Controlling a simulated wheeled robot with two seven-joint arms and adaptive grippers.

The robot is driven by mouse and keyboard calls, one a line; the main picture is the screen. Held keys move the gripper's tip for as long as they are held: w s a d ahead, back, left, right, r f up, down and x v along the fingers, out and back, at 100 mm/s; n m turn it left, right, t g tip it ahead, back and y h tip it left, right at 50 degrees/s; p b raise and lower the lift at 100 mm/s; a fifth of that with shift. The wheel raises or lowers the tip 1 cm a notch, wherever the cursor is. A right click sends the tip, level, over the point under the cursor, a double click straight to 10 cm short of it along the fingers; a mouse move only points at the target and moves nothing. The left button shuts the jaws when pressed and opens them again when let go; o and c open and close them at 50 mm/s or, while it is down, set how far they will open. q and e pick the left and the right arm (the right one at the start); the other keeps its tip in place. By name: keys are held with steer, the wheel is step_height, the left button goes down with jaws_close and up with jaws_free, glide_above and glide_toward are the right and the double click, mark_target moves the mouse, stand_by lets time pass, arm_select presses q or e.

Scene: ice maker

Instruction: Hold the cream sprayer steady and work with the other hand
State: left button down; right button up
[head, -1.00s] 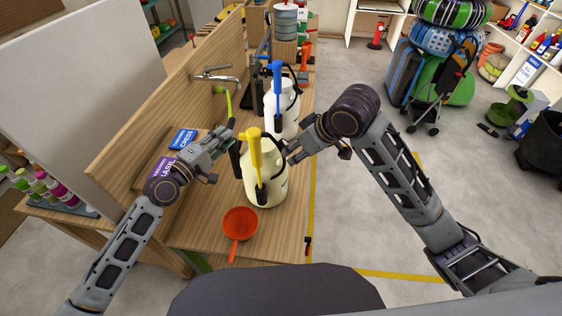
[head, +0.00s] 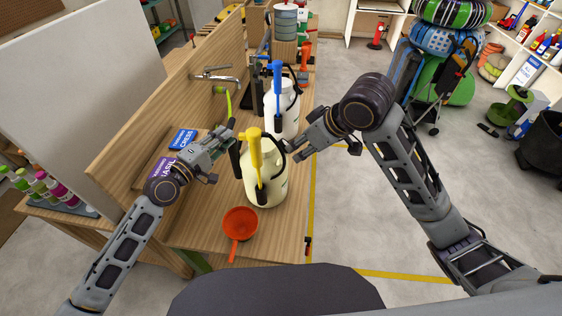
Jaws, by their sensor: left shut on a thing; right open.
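The cream sprayer (head: 266,188) stands upright on the wooden bench, with a yellow pump handle (head: 254,150) on top and a black hose. My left gripper (head: 230,140) is at its upper left side, shut on a part of it near the dark wand; the exact contact is hard to see. My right gripper (head: 291,152) is open, just right of the sprayer's top, with its fingers pointing left toward it. It appears apart from the sprayer and holds nothing.
A white sprayer with a blue handle (head: 278,82) stands behind. An orange funnel (head: 240,223) lies in front. Blue and purple boxes (head: 183,138) lie left, near a tap (head: 214,73). The floor right of the bench is clear near my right arm.

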arm_select(q)
steer(key=c, duration=1.6)
jaws_free()
steer(key=shift+o, duration=0.2)
steer(key=shift+s, duration=0.1)
steer(key=b+v, duration=0.3)
steer(key=v, duration=0.5)
steer(key=o, duration=0.6)
steer(key=shift+c, duration=0.2)
